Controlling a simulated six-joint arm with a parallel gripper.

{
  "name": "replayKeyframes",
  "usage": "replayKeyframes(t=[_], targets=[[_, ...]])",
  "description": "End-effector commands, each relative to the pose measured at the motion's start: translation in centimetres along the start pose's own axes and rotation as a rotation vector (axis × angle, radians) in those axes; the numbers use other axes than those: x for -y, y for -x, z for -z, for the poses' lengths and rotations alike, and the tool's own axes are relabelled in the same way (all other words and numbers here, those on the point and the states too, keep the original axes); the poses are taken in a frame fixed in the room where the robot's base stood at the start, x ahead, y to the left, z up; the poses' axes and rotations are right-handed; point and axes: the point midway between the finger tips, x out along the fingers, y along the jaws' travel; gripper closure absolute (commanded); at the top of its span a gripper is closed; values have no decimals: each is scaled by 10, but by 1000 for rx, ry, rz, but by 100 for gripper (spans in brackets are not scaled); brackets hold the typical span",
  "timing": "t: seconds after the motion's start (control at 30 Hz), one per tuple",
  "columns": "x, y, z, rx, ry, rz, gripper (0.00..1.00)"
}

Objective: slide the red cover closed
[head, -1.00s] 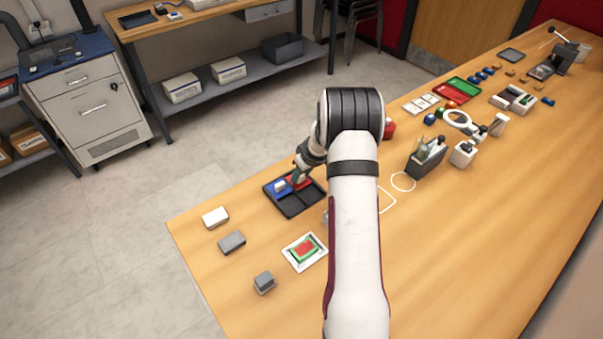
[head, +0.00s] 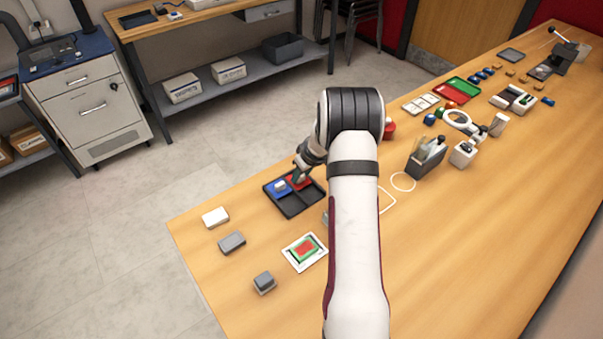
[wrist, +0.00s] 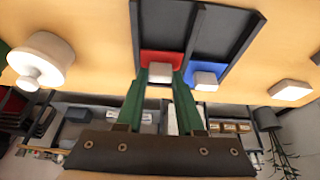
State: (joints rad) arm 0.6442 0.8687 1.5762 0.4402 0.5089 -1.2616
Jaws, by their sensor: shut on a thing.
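A black two-channel tray (head: 291,207) lies on the wooden table, left of my arm in the head view. The red cover (head: 303,184) sits at the tray's far end, beside the blue cover (head: 273,187). In the wrist view the red cover (wrist: 150,58) and the blue cover (wrist: 205,68) lie side by side, each with a pale knob. My gripper (wrist: 160,75) has green fingers shut on the red cover's knob (wrist: 159,70). The dark floor of both channels shows bare beyond the covers. In the head view my gripper (head: 301,176) partly hides the red cover.
A white block (head: 215,216), a grey block (head: 231,243) and a card with a red and green piece (head: 305,251) lie near the tray. A white round knobbed object (wrist: 38,62) stands left in the wrist view. The right side holds several tools.

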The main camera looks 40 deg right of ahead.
Motion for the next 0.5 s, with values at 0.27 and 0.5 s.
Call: replayKeyframes(t=[0.27, 0.5], targets=[[0, -5, 14, -2, -1, 1, 100], [0, -5, 14, -3, 0, 0, 53]])
